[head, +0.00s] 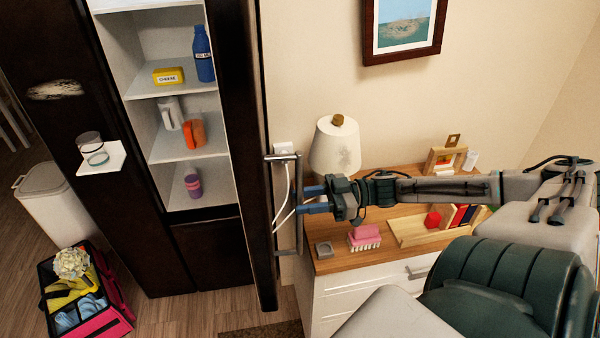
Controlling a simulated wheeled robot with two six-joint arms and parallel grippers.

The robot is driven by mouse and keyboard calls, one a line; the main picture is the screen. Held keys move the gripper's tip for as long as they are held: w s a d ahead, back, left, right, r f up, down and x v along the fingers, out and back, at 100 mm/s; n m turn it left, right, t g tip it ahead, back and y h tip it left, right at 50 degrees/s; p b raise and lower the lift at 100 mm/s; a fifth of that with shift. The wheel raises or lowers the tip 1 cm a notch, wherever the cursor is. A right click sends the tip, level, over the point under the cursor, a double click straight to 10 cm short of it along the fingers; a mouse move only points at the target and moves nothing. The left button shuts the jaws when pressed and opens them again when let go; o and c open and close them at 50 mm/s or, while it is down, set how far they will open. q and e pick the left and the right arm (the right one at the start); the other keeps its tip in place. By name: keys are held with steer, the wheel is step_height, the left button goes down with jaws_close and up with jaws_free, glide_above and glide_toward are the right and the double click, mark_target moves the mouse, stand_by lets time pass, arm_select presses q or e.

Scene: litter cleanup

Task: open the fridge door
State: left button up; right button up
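The fridge (208,258) is a tall dark cabinet at the left, and its white inside shelves are in plain sight. Its dark door (260,268) stands swung wide open, seen nearly edge-on at the right of the shelves. A grey bar handle (299,236) is on the door's right face. My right gripper (303,199) comes in from the right with its two blue fingers apart. The fingertips are at the handle bar; I cannot tell whether they touch it. My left gripper is not in view.
A wooden-topped dresser (381,258) with a lamp (335,146), a pink brush (364,236) and books stands right of the door, under my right arm. A pink-edged open case (107,325) and a white bin (50,205) are on the floor at left.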

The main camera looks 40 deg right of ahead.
steer(key=p+v, duration=0.4)
steer(key=v, duration=0.5)
steer(key=shift+p, duration=0.4)
steer(key=shift+d, duration=0.1)
